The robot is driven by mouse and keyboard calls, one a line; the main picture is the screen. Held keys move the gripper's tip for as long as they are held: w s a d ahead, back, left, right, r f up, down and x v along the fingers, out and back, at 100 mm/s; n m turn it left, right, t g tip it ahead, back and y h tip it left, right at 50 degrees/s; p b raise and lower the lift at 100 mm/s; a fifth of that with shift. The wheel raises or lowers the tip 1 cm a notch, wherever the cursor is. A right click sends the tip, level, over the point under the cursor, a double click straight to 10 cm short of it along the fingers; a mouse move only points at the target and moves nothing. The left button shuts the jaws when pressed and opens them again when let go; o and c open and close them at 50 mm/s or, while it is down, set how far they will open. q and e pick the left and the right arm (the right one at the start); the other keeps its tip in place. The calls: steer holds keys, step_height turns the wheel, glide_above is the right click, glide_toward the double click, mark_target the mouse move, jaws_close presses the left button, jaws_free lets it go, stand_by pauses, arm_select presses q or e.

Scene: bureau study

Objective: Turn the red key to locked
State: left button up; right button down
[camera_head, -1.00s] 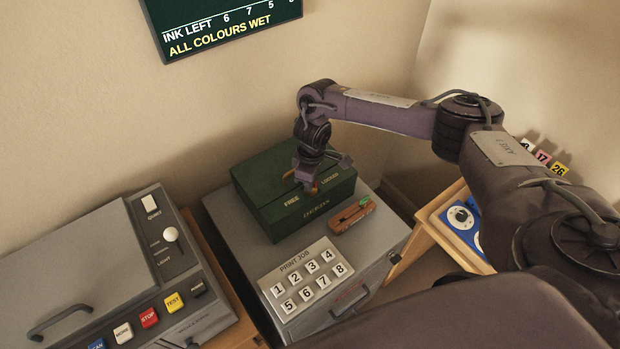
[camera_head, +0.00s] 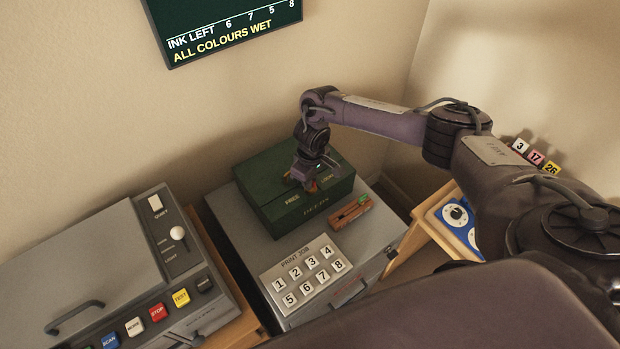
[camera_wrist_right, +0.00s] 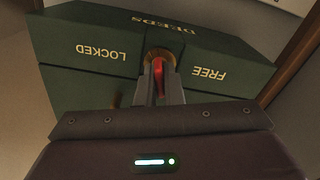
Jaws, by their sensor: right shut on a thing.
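The dark green deeds box (camera_head: 283,216) sits on the grey cabinet, with FREE and LOCKED lettered on its top. The red key (camera_wrist_right: 158,76) stands in a round brass plate (camera_wrist_right: 159,56) between these two words in the right wrist view. There its visible edge runs nearly straight up the picture, pointing at neither word. My right gripper (camera_head: 312,184) reaches down over the box top and is shut on the key. In the head view the gripper hides most of the key and part of LOCKED. My left gripper is not in view.
A small wooden block with a green-tipped lever (camera_head: 351,212) lies in front of the box. A numbered PRINT JOB keypad (camera_head: 305,274) is nearer. A grey machine with coloured buttons (camera_head: 120,270) stands left. A blue dial panel (camera_head: 455,215) is right. A dark sign (camera_head: 230,25) hangs above.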

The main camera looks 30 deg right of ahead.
steer(key=shift+r+m+p, duration=0.2)
steer(key=shift+m+p, duration=0.4)
steer(key=shift+p, duration=0.3)
steer(key=shift+m+p, duration=0.85)
steer(key=shift+m, duration=0.05)
steer(key=shift+f+m, duration=0.15)
steer(key=shift+m, duration=0.15)
